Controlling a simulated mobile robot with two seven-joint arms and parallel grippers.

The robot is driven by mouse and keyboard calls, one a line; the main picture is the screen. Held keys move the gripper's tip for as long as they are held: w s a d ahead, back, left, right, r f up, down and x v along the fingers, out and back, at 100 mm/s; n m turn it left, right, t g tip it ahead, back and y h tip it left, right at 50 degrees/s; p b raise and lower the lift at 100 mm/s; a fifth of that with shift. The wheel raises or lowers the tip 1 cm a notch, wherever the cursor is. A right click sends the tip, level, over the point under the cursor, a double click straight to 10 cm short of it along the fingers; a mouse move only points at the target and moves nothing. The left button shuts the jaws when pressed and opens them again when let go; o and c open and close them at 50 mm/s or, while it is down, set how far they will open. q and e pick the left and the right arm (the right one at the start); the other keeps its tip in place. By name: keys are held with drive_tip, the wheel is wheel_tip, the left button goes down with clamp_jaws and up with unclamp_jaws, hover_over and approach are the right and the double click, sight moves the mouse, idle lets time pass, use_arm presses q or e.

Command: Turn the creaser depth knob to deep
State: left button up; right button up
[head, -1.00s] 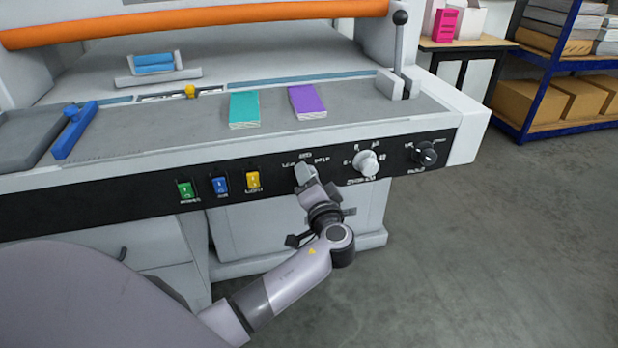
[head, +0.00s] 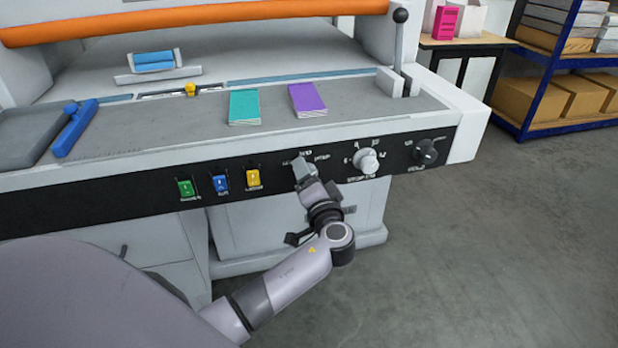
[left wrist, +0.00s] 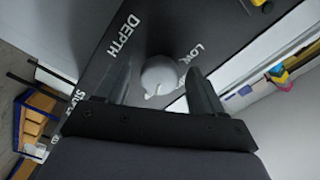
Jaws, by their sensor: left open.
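The creaser depth knob is a pale round knob (left wrist: 160,75) with a small pointer ridge, on the black control panel. In the left wrist view it sits between the two fingers of my left gripper (left wrist: 160,84). The fingers are open, and a gap shows beside the knob; I cannot tell whether either finger touches it. White lettering "DEPTH" is to its left and "LOW" to its right in that view. My right gripper is not in view.
To the right of the gripper are a white dial (head: 367,161) and a black knob (head: 426,152). To the left are green (head: 187,189), blue (head: 220,184) and yellow (head: 253,179) switches. Teal (head: 244,105) and purple (head: 308,99) booklets lie on the bed above.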

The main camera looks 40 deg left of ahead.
use_arm(q)
drive_tip(key=v, duration=0.7)
drive_tip(key=shift+s, duration=0.1)
drive_tip(key=s+d+f+m+g+h+p, duration=0.1)
drive_tip(key=s+d+f+m+h+p, duration=0.1)
drive_tip(key=s+f+h+p, duration=0.25)
drive_tip(key=s+d+f+m+h+p, duration=0.1)
drive_tip(key=s+d+f+h, duration=0.1)
drive_tip(key=s+f+h, duration=0.4)
drive_tip(key=s+d+r+n+h+p, duration=0.1)
drive_tip(key=s+d+h+p, duration=0.4)
drive_tip(key=s, duration=0.5)
drive_tip(key=shift+s+n, duration=0.4)
drive_tip(key=shift+n, duration=0.4)
